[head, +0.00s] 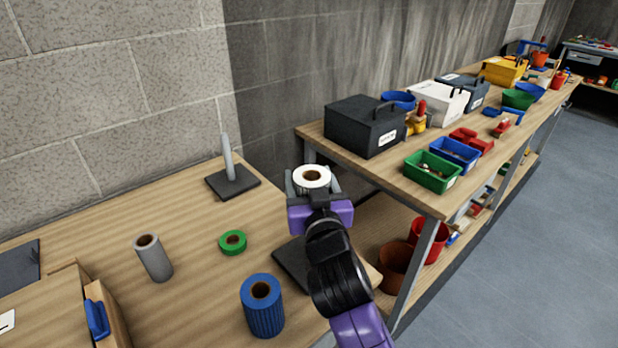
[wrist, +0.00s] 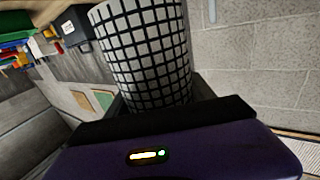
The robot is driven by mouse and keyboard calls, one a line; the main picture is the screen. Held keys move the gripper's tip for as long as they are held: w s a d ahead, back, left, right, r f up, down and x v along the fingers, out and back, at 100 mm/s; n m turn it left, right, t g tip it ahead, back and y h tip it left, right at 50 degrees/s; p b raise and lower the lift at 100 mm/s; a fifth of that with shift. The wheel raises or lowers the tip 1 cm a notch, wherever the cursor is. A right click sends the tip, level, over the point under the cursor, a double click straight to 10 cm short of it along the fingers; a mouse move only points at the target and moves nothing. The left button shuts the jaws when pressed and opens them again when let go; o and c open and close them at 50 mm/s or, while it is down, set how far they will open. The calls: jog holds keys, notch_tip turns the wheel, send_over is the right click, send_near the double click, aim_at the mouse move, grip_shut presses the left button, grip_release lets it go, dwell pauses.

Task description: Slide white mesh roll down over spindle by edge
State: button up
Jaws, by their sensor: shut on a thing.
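My gripper (head: 312,184) is shut on the white mesh roll (head: 311,176), a white roll with a brown core. The roll is upright in the head view, with its top opening showing. In the wrist view its black grid pattern fills the upper middle (wrist: 146,50). A dark square base (head: 291,262) lies near the table's right edge, partly behind my arm; I cannot see a post on it. A grey spindle (head: 227,158) stands upright and empty on another dark base (head: 234,182) at the back. The roll is apart from this spindle, to its right.
A grey roll (head: 154,259), a green tape ring (head: 232,242) and a blue roll (head: 263,308) stand on the wooden table (head: 200,290). A wooden box (head: 50,310) is at front left. A shelf bench with a black box (head: 364,127) and bins is at right.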

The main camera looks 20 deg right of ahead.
jog(key=shift+f+b, duration=5)
jog(key=shift+f, duration=0.65)
jog(key=o, duration=1.7)
jog(key=shift+c, duration=0.2)
jog(key=shift+o, duration=0.7)
jog(key=shift+f, duration=0.15)
jog(key=b+v, duration=0.1)
jog(key=v, duration=0.7)
